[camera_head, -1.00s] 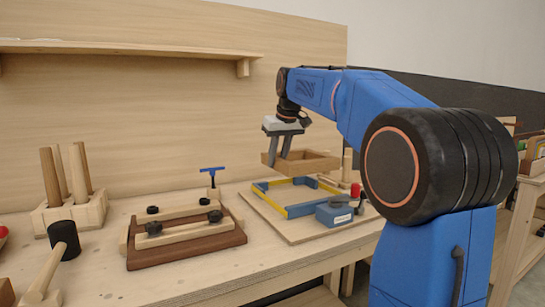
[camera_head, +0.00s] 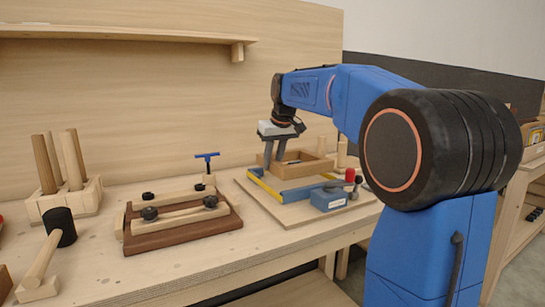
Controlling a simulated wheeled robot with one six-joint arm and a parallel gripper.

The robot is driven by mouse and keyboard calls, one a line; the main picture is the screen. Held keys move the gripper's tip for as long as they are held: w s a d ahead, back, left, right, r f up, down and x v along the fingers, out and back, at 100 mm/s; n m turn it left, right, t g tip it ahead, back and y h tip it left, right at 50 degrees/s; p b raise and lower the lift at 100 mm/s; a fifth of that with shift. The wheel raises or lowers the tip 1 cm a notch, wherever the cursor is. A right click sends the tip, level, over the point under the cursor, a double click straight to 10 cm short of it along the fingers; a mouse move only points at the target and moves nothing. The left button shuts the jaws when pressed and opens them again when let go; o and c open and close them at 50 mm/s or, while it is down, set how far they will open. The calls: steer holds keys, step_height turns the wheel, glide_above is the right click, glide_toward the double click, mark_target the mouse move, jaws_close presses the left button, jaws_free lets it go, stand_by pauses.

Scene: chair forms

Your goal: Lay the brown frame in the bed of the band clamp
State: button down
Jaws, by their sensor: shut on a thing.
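The brown frame (camera_head: 312,165) is an open rectangle of light brown wood, roughly level. My gripper (camera_head: 272,164) points down and is shut on its left side. The band clamp (camera_head: 302,191) has blue and yellow strips around its bed, on a pale board (camera_head: 287,217). The frame is over the bed, low, and its lower edge is partly hidden behind the near strip. I cannot tell whether it touches the bed or is just above it. A blue box (camera_head: 328,199) of the clamp sits at the near right, with a red knob (camera_head: 350,174) behind it.
A dark wood jig with black knobs (camera_head: 180,240) and a blue T-handle (camera_head: 207,157) stand left of the clamp. A mallet (camera_head: 60,227) and a block with upright dowels (camera_head: 65,197) are farther left. A shelf (camera_head: 120,28) runs along the back wall.

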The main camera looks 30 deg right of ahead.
steer(key=shift+f, duration=2.8)
steer(key=c, duration=1.4)
jaws_free()
steer(key=shift+r, duration=5)
steer(key=shift+s, duration=0.1)
